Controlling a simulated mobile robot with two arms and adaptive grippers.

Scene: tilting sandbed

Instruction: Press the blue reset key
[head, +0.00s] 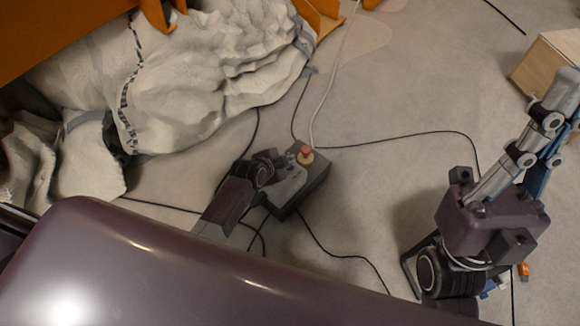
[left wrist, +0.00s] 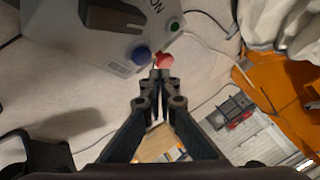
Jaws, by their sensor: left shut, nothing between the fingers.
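In the head view my left gripper (head: 266,168) is over the box, and the blue key is not visible there.
Pale rock-like terrain (head: 190,70) in an orange frame (head: 55,35) fills the upper left. Dark cables (head: 390,134) cross the floor around the box. My right arm (head: 490,215) is at the right, its fingers unclear. A wooden box (head: 545,60) stands at the upper right.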

